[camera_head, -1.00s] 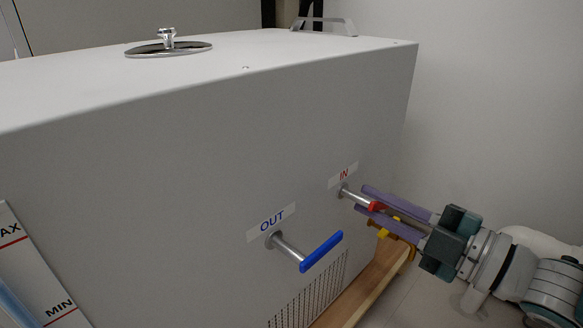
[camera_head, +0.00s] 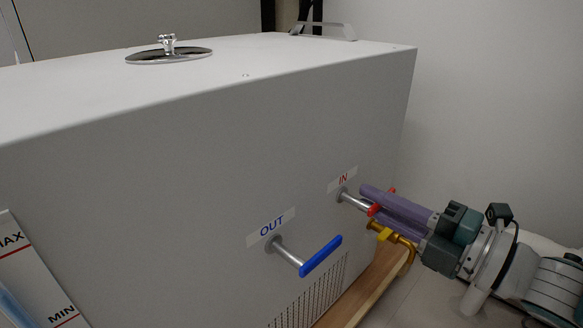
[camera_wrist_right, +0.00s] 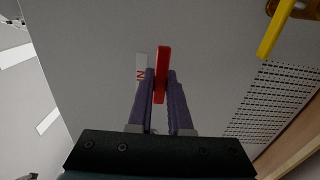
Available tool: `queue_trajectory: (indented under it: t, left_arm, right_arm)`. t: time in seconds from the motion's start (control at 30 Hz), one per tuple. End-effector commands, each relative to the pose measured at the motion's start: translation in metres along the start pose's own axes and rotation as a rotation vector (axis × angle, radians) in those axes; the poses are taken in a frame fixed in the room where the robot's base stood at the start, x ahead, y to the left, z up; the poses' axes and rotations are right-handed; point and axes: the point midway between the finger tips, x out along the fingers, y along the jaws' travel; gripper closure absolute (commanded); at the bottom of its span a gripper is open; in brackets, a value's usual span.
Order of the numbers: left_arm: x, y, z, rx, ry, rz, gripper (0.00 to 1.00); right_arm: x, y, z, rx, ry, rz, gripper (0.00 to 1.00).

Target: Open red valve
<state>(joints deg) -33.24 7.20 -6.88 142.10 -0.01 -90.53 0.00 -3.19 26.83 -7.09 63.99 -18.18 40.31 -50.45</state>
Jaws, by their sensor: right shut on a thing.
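The red valve handle (camera_head: 374,210) sits on a short metal stem (camera_head: 354,201) beside the "IN" label on the front of the white distiller. My right gripper (camera_head: 374,200) comes in from the right with its purple fingers shut on the red handle. Part of the handle is hidden by the fingers, and a red end shows above them. In the right wrist view the red handle (camera_wrist_right: 162,72) stands lengthwise between the two fingertips (camera_wrist_right: 161,92). My left gripper is not in view.
A blue handle (camera_head: 321,256) under the "OUT" label sticks out to the left. A brass pipe with a yellow tap (camera_head: 384,234) is just below my right gripper; the yellow lever also shows in the wrist view (camera_wrist_right: 276,30). A vent grille and a wooden edge (camera_head: 370,285) lie below.

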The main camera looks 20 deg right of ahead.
Motion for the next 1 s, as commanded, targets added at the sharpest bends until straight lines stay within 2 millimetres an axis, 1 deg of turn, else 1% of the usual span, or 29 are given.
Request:
queue_trajectory:
  t: [0.3,0.33,0.57,0.87,0.97,1.0]
  left_arm:
    - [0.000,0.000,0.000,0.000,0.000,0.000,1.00]
    - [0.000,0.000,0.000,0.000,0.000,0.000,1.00]
    - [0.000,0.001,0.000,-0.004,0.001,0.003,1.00]
    - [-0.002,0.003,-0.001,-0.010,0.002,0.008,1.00]
    - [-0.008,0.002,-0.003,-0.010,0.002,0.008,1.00]
    - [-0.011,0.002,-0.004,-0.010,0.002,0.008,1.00]
  right_arm:
    - [0.000,0.000,0.000,-0.004,0.001,0.000,1.00]
    - [0.000,0.000,0.000,-0.004,0.001,0.000,0.79]
    - [0.000,0.000,0.000,-0.002,0.000,0.000,0.53]
    - [-0.003,0.001,0.000,-0.001,0.000,-0.001,0.53]
    - [-0.015,0.002,0.000,0.000,-0.001,-0.004,0.53]
    - [-0.022,0.002,0.000,0.001,-0.002,-0.005,0.53]
